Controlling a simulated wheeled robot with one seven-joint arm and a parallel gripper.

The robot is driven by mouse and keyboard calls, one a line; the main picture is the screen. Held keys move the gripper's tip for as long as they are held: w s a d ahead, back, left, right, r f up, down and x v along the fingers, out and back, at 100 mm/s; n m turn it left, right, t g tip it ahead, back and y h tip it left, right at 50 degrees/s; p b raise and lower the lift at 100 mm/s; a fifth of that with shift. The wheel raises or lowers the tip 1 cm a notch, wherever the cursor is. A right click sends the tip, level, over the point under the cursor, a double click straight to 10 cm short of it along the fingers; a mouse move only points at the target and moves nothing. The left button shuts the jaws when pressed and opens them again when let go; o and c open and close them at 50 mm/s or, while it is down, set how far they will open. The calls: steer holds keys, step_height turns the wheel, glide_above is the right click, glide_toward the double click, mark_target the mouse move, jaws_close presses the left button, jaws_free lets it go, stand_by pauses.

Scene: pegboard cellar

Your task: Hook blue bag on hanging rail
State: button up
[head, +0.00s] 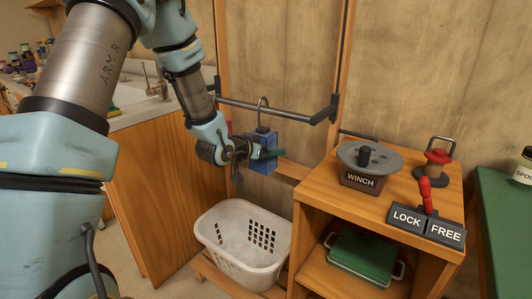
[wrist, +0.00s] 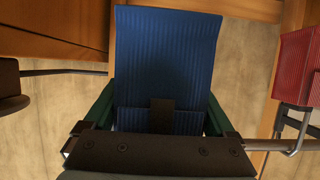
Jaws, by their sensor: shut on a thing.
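The blue bag (head: 262,138) is a small box-like bag with a grey hook (head: 262,101) standing up from its top. The hook's curved top shows at the height of the hanging rail (head: 285,113), a grey bar between two dark end brackets. I cannot tell whether the hook is over the rail or in front of it. My gripper (head: 265,154) is shut on the blue bag, its green fingers on either side. In the wrist view the ribbed blue bag (wrist: 166,55) fills the middle between the fingers and hides what lies behind it.
A red bag (wrist: 297,68) with a metal hook is at the right in the wrist view. A white laundry basket (head: 244,236) stands below my gripper. A wooden cabinet (head: 330,190) with a winch (head: 361,179) and a lock/free lever (head: 426,195) stands to the right.

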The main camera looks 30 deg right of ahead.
steer(key=b+x, duration=0.2)
steer(key=x, duration=0.6)
steer(key=shift+f, duration=0.4)
stand_by(0.5)
steer(key=shift+w, duration=0.1)
steer(key=o, duration=1.3)
steer(key=shift+c, duration=0.2)
